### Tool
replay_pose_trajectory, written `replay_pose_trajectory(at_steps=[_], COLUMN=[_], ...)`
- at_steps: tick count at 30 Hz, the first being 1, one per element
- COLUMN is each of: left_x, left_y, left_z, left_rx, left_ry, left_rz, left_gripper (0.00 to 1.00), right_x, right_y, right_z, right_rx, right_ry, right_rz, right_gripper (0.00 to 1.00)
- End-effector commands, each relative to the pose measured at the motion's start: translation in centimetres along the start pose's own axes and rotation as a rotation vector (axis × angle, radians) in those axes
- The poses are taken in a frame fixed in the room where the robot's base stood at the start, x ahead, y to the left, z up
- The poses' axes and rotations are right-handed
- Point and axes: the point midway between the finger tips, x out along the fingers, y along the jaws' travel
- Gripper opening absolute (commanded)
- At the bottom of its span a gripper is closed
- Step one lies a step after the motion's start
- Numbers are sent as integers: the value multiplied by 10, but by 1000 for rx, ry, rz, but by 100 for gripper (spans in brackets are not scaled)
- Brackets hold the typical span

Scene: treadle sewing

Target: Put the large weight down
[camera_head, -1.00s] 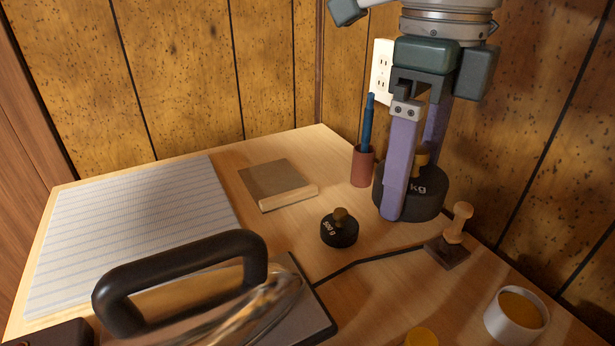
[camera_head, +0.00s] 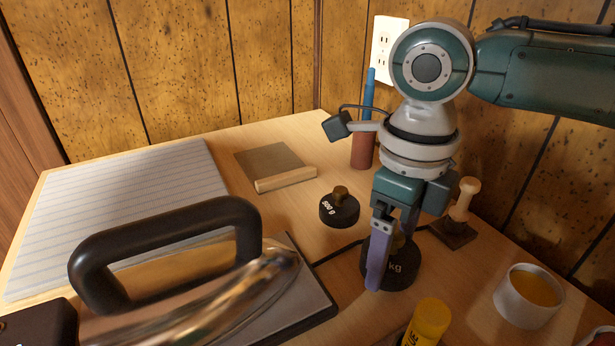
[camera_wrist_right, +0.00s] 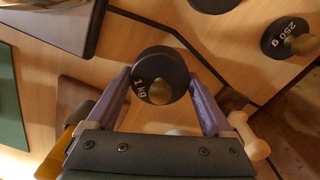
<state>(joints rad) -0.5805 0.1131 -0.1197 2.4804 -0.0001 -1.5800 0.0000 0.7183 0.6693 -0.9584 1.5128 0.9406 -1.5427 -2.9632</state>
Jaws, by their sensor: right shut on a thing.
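The large weight is a black disc marked kg with a brass knob; it shows in the head view (camera_head: 399,274) right of the iron and, marked 1 KG, in the right wrist view (camera_wrist_right: 160,70). My right gripper (camera_head: 394,248) comes down from above, with its purple fingers on either side of the knob, shut on it. In the right wrist view, the fingers (camera_wrist_right: 160,98) flank the weight. The weight is at or just above the table top; I cannot tell if it touches. My left gripper is not in view.
A 500 g weight (camera_head: 339,209) stands behind left. The iron (camera_head: 165,255) is at left. A stamp (camera_head: 463,210), a white cup (camera_head: 527,296) and a yellow bottle (camera_head: 428,322) stand nearby at right. A 250 g weight (camera_wrist_right: 289,40) shows in the right wrist view.

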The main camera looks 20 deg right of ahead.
Motion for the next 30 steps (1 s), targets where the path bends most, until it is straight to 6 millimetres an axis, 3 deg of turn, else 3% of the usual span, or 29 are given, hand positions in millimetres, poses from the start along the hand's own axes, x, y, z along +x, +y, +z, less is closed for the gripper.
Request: replay_pose_trajectory(at_steps=[11, 12, 14, 23, 26, 30], left_x=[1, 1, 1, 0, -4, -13], left_y=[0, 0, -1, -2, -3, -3], left_z=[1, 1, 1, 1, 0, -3], left_rx=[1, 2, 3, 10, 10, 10], left_ry=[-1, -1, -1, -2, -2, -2], left_rz=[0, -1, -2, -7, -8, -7], left_gripper=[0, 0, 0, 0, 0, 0], right_x=[2, 3, 2, 0, -10, -38], right_y=[0, 0, 0, 0, 0, -1], right_z=[2, 0, 0, 0, 1, 1], right_rx=[1, 0, 0, 0, 0, 0], right_ry=[-6, -2, -2, -2, -4, -6], right_rz=[0, 0, 0, 0, 0, -2], right_gripper=[0, 90, 97, 100, 100, 100])
